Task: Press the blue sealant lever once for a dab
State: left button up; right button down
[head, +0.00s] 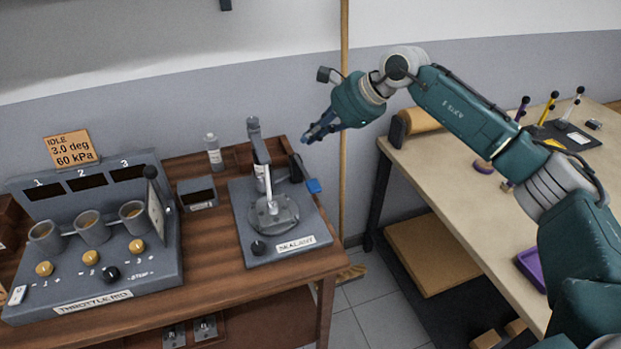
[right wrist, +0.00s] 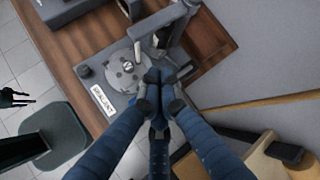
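The sealant station (head: 285,230) stands at the right end of the wooden bench, with a round plate (head: 272,216) and a white label at its front. Its blue lever (head: 314,186) sticks out on the right side. My right gripper (head: 308,139) is above and behind the lever, apart from it in the head view. In the right wrist view its fingertips (right wrist: 160,78) are together and empty, over the station's right side, and hide the lever. A dark forked shape (right wrist: 14,98) at that view's left edge may be my left gripper; its finger state is unclear.
The throttle rig (head: 95,250) with several cups stands left of the station. A bottle (head: 213,152) and a small dark box (head: 197,192) are between them. A broom handle (head: 343,120) rises behind the gap to the pale workbench (head: 450,150) on the right.

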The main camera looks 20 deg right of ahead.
aim_at(311, 180)
jog(key=shift+f, duration=0.1)
jog(key=f+b, duration=0.1)
jog(key=f, duration=0.1)
jog(key=f+b, duration=0.2)
jog(key=f, duration=0.1)
jog(key=f+b, duration=0.1)
jog(key=f, duration=0.2)
jog(key=shift+s, duration=0.35)
jog(key=shift+f+b, duration=0.3)
jog(key=shift+b, duration=0.2)
dwell(0.8)
jog(key=shift+f+b, duration=0.4)
jog(key=shift+b, duration=0.1)
jog(key=shift+s+f+b, duration=0.15)
jog(key=shift+f+b, duration=0.45)
jog(key=shift+f, duration=0.15)
jog(key=shift+s+f+b, duration=0.15)
jog(key=shift+f+b, duration=0.4)
jog(key=shift+f, duration=0.2)
dwell(1.5)
jog(key=shift+w+r+p, duration=0.15)
jog(key=shift+r+p, duration=0.25)
jog(key=shift+r, duration=0.55)
jog(key=shift+w+r+p, duration=0.1)
jog(key=shift+r+p, duration=0.3)
jog(key=shift+r, duration=0.55)
